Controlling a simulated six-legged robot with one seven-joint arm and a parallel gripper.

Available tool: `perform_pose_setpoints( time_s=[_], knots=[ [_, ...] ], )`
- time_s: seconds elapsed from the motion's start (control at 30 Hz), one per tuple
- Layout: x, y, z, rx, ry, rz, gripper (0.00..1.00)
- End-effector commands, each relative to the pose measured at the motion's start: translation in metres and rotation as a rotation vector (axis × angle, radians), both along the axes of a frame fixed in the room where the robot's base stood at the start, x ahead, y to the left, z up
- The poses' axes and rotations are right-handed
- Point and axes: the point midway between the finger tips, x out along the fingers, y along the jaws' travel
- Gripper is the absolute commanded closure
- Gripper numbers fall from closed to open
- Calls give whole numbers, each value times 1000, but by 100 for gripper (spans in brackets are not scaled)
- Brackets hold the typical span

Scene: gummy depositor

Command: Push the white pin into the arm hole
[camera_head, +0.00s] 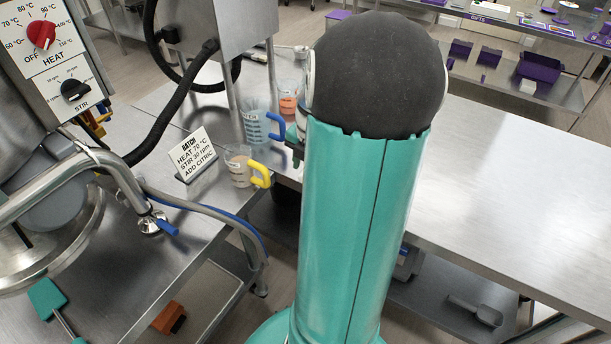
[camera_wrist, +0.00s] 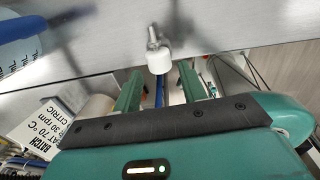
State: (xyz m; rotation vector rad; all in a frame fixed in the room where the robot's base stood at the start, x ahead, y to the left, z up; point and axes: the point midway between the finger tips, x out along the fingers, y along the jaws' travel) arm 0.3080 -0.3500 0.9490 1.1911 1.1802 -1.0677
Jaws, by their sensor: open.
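In the wrist view, a small white pin (camera_wrist: 158,62) with a metal tip shows against a grey steel surface, just beyond my fingers. My gripper (camera_wrist: 160,72) is open, its two green fingers apart on either side of the line to the pin. The white end faces my gripper. I see nothing held between the fingers, and I cannot tell whether they touch the pin. I cannot make out the arm hole in either view. In the head view, my teal arm hides the gripper and the pin.
A batch card (camera_head: 195,155), a beaker with a yellow handle (camera_head: 238,165) and a blue-handled jug (camera_head: 255,124) stand on the left steel table. A control box (camera_head: 57,62) and hoses are at left. The right steel table (camera_head: 520,180) is bare.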

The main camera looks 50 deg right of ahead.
Motion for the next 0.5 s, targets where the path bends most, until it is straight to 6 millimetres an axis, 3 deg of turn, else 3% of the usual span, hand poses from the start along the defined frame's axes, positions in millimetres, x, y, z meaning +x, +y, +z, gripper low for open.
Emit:
perform_pose_setpoints(
  time_s=[0.2, 0.47, 0.5],
  knots=[
    [3, 3, -32, 3, 1, 3, 58],
    [4, 3, -35, 1, 0, 2, 58],
    [4, 3, -35, 1, 0, 2, 62]
  ],
)
